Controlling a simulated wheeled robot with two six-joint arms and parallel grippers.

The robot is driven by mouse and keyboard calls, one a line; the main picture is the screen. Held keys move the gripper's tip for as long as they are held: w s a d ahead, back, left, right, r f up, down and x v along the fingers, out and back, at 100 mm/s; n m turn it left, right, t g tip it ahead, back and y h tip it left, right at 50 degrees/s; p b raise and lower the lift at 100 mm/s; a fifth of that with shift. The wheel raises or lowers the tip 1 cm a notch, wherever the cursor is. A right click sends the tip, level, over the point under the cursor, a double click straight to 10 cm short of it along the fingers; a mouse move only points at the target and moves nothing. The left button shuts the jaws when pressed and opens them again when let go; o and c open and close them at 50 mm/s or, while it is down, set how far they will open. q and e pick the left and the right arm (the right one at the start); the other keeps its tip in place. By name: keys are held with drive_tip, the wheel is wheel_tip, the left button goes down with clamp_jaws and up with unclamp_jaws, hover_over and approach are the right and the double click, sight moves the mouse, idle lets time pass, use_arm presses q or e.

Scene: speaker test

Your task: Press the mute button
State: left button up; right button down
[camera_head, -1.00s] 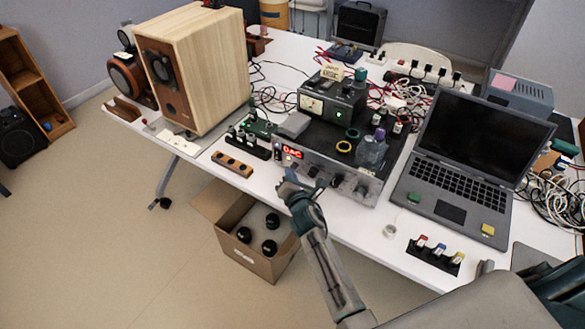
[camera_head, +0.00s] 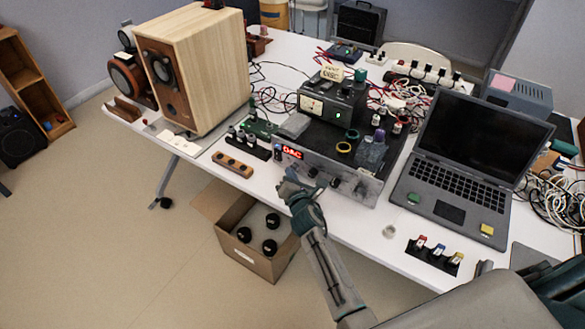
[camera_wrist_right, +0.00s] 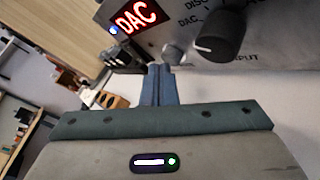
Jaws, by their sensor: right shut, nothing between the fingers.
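A small round silvery button (camera_wrist_right: 172,53) sits below and right of the display, left of a large dark knob (camera_wrist_right: 220,35). It may be the mute button; its label is not readable. My right gripper (camera_head: 284,184) is shut and empty in front of the panel's lower left. In the wrist view its fingertips (camera_wrist_right: 160,70) are beside this button; I cannot tell whether they touch. My left gripper is out of view.
A laptop (camera_head: 458,170) stands right of the amplifier, and a wooden speaker (camera_head: 205,75) stands at the left. A wooden block with holes (camera_head: 233,164) lies near the table's front edge. An open cardboard box (camera_head: 262,262) is on the floor below.

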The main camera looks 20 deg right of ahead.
drive_tip(key=shift+s+a, duration=0.95)
drive_tip(key=shift+a, duration=0.25)
drive_tip(key=shift+s+a, duration=0.9)
drive_tip(key=shift+a, duration=0.3)
